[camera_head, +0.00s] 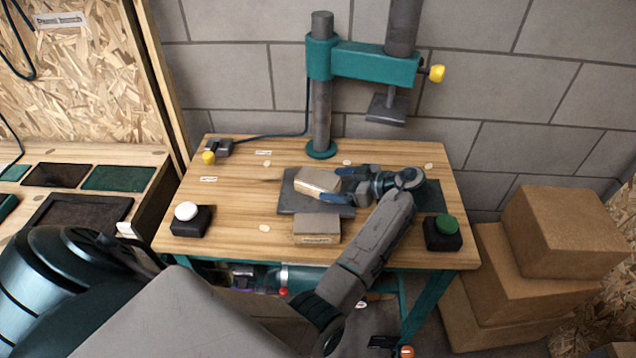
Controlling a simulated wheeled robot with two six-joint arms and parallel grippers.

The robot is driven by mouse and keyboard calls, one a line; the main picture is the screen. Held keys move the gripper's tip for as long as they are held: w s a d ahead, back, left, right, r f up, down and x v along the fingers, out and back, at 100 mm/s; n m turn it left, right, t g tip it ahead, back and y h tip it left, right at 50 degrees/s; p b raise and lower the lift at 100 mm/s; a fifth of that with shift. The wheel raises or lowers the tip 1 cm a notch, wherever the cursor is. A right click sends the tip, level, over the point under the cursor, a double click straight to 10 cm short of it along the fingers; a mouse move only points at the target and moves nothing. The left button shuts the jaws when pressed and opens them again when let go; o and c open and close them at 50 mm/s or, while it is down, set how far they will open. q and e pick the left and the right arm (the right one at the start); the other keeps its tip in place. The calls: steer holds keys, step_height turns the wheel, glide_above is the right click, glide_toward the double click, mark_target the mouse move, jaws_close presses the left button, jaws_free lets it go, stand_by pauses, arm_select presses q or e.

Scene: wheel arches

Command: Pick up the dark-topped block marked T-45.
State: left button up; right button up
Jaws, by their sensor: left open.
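Two wooden blocks are in the head view, and I cannot read a T-45 mark on either. One block (318,178), with a greyish-brown top and pale side, sits at an angle on the dark plate (290,197). The other block (317,223), with a greyish-brown top, lies at the plate's front edge with a small label on its front face. My left gripper (338,185) is open, its blue fingertips at the right side of the angled block. I cannot tell whether they touch it. My right gripper is not in view.
The wooden bench (240,185) holds a white button box (190,218) at left and a green button box (444,231) at right. A teal press (365,65) rises at the back, its head above the bench. Cardboard boxes (565,230) stand at right.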

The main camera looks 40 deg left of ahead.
mark_target(324, 182)
arm_select(q)
steer(key=shift+a+f, duration=0.1)
steer(key=shift+a, duration=0.25)
steer(key=x, duration=0.4)
steer(key=shift+s+a+p, duration=0.1)
steer(key=shift+a+p, duration=0.1)
steer(key=shift+p, duration=0.2)
steer(key=shift+a, duration=0.1)
steer(key=shift+c, duration=0.4)
steer(key=c, duration=1.2)
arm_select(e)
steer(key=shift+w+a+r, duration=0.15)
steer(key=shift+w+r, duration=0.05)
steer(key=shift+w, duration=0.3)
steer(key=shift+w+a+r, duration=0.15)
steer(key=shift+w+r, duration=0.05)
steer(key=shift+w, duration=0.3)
arm_select(q)
steer(key=shift+o, duration=0.2)
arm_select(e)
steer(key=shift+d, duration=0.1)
